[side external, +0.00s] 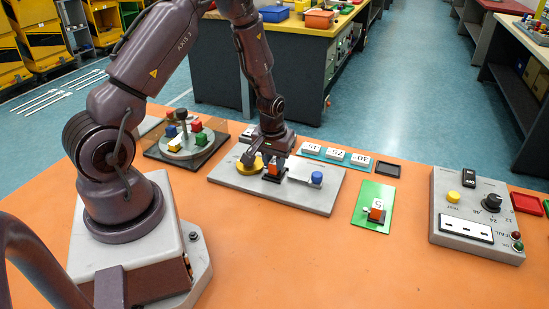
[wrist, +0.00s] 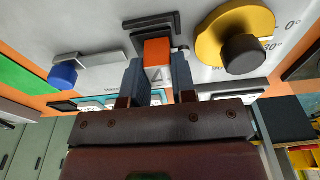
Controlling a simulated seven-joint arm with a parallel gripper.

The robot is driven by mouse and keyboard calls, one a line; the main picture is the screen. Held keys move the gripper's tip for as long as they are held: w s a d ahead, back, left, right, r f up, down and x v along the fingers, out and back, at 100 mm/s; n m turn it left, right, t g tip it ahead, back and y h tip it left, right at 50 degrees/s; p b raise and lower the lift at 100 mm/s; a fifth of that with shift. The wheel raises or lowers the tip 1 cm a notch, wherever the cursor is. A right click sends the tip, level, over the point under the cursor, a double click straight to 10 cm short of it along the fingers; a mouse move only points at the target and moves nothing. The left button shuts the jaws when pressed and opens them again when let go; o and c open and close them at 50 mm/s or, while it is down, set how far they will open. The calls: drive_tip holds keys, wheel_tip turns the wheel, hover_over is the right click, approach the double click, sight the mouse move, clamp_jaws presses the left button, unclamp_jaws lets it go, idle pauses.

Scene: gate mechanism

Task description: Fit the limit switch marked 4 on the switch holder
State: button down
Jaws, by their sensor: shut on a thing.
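The limit switch marked 4 (wrist: 157,51) is an orange block with a white face bearing the number. My gripper (wrist: 158,68) is shut on it, one finger on each side; it also shows in the side view (side external: 272,164). The switch's orange end is at a dark bracket, which looks like the switch holder (wrist: 146,24), on the grey plate (side external: 231,181). I cannot tell whether the switch is seated in it or only against it. The yellow dial (wrist: 218,40) with degree marks is to the right in the wrist view, and a blue knob (wrist: 63,74) to the left.
A green mat (side external: 368,193) right of the plate holds another orange switch marked 5 (side external: 376,212). Behind the plate is a teal strip (side external: 324,156) with white numbered blocks. A grey control box (side external: 473,234) stands at right. The front orange table is clear.

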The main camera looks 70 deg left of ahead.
drive_tip(key=shift+f, duration=0.15)
idle(0.7)
drive_tip(key=c, duration=0.8)
unclamp_jaws()
drive_tip(key=shift+c, duration=0.2)
wheel_tip(320, 180, up, 12)
drive_tip(key=s+d, duration=0.1)
drive_tip(key=s+d+r+m+t, duration=0.2)
drive_tip(key=s+d+r+m, duration=0.2)
drive_tip(key=s+d+r, duration=0.2)
drive_tip(key=s+d+r+m+t+h, duration=0.1)
drive_tip(key=s+d+r+m, duration=0.4)
drive_tip(key=d+r, duration=0.6)
wheel_tip(320, 180, up, 2)
drive_tip(key=shift+s+r+t, duration=0.1)
drive_tip(key=shift+s+t, duration=0.7)
drive_tip(key=shift+s, duration=0.2)
